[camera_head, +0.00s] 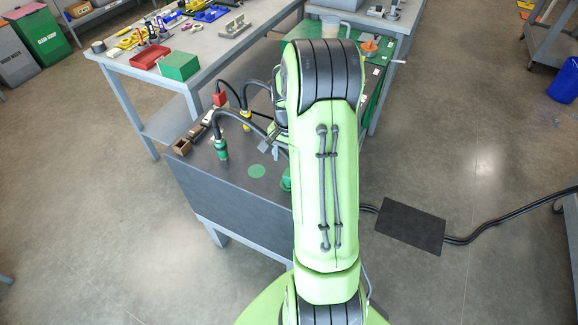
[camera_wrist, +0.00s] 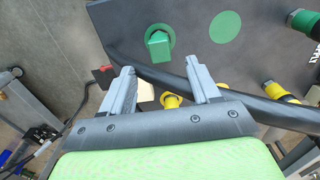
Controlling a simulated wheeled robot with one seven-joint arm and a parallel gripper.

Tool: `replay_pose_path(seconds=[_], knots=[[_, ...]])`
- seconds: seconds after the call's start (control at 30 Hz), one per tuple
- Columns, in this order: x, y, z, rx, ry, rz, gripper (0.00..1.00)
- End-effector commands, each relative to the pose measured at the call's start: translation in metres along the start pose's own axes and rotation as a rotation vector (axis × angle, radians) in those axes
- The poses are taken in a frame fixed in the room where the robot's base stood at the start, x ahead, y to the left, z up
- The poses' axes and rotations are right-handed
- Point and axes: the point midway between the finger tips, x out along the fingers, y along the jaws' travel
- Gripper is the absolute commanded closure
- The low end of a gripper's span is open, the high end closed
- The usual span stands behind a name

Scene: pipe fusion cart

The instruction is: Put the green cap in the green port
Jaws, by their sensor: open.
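In the wrist view my gripper (camera_wrist: 160,66) is open, with two grey fingers apart and nothing held between them. Just beyond the fingertips is a green block-like piece (camera_wrist: 158,46), which looks like the cap, within a round green ring or disc. I cannot tell whether that round part is the port. A flat green disc (camera_wrist: 225,27) lies to its right and also shows in the head view (camera_head: 257,171). In the head view my arm hides most of the block, and only a green edge (camera_head: 286,179) shows.
A thick black cable (camera_wrist: 150,73) crosses by the fingers. Yellow fittings (camera_wrist: 170,100) sit below it. A green connector (camera_head: 221,148) with a cable stands on the dark cart top (camera_head: 215,178). A workbench (camera_head: 205,45) with a red tray and green box stands behind.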

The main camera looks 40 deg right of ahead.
Motion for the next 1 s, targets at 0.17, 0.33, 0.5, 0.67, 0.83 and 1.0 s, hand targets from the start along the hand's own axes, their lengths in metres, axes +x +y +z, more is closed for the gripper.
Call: replay_pose_path(seconds=[0.17, 0.33, 0.5, 0.67, 0.83, 1.0], knots=[[-0.040, 0.000, -0.001, 0.001, 0.003, -0.001, 0.39], [-0.058, -0.003, 0.006, -0.029, 0.012, -0.006, 0.39], [-0.120, -0.016, 0.069, -0.292, 0.111, -0.055, 0.39], [-0.173, -0.002, 0.157, -0.637, 0.232, -0.131, 0.39], [-0.195, 0.040, 0.235, -0.992, 0.355, -0.232, 0.39], [-0.192, 0.067, 0.268, -1.184, 0.420, -0.296, 0.39]])
